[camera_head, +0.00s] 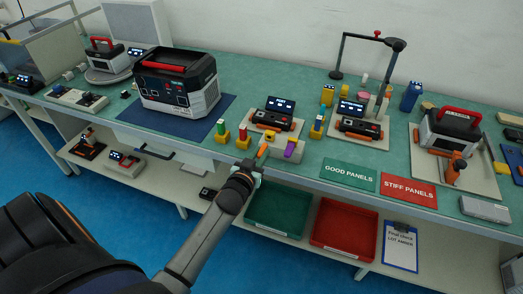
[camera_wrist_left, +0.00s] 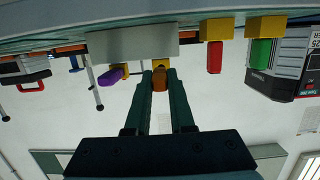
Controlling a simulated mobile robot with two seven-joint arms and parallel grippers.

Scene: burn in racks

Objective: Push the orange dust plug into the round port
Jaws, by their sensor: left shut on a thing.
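The orange dust plug (camera_head: 262,152) is at the front edge of the bench, in front of a small yellow block (camera_head: 269,136). My left gripper (camera_head: 250,168) reaches up to it from below. In the left wrist view, which is upside down, the orange plug (camera_wrist_left: 160,79) sits between the tips of my left gripper (camera_wrist_left: 160,84), which is shut on it. The yellow block lies right behind it; I cannot tell whether they touch. Two panel devices with dark screens stand behind, one on the left (camera_head: 276,120) and one on the right (camera_head: 357,122). I cannot make out the round port.
Close by stand a green plug (camera_head: 221,127), a red plug (camera_head: 243,132) and a purple plug (camera_head: 291,147) with yellow blocks. A large black case (camera_head: 178,82) stands left. Green (camera_head: 348,174) and red (camera_head: 409,190) signs lie right. Bins sit on the lower shelf.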

